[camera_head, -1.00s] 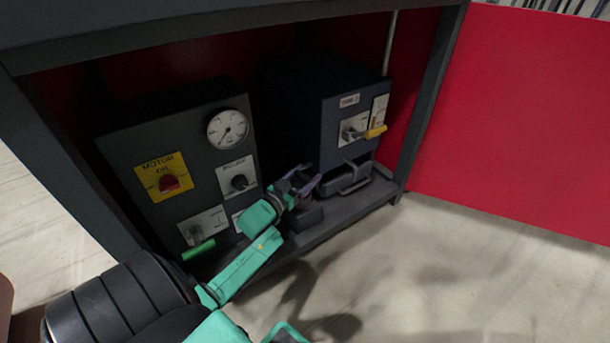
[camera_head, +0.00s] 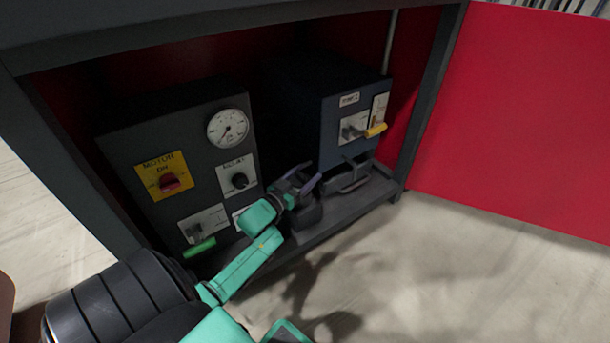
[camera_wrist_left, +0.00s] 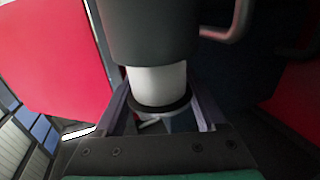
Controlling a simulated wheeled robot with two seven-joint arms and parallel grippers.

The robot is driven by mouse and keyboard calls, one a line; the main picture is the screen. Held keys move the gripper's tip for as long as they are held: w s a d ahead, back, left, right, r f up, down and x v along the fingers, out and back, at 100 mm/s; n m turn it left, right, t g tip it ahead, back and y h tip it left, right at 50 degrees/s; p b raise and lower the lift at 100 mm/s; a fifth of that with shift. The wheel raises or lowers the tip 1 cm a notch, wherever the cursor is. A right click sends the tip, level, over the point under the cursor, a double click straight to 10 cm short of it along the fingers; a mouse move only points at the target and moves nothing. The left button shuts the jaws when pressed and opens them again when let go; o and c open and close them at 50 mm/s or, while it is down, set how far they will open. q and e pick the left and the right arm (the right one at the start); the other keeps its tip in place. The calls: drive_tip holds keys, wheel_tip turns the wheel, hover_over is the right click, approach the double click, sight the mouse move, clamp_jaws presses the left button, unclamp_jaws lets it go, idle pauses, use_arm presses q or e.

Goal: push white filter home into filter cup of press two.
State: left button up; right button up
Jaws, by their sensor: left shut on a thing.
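My left gripper (camera_head: 304,182) is in front of the gap between the two units, low near the cabinet floor. In the left wrist view, its fingers (camera_wrist_left: 160,98) stand on both sides of a white filter (camera_wrist_left: 157,84), a short cylinder with a black ring at its near end. The gripper is shut on this filter. The far end of the filter meets a dark round cup (camera_wrist_left: 153,35) and is hidden there; I cannot tell how deep it sits. In the head view the filter is not distinguishable. My right gripper is not in view.
The left unit has a gauge (camera_head: 228,128), a red knob (camera_head: 169,182) and a green lever (camera_head: 198,248). The blue-grey unit (camera_head: 340,130) has a yellow lever (camera_head: 375,130) and a dark handle (camera_head: 354,178). A red panel (camera_head: 515,120) stands right. The floor in front is clear.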

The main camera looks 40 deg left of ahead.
use_arm(q)
drive_tip(key=shift+s+f+p, duration=0.1)
drive_tip(key=shift+f+p, duration=0.25)
drive_tip(key=shift+f, duration=1.7)
idle(5.2)
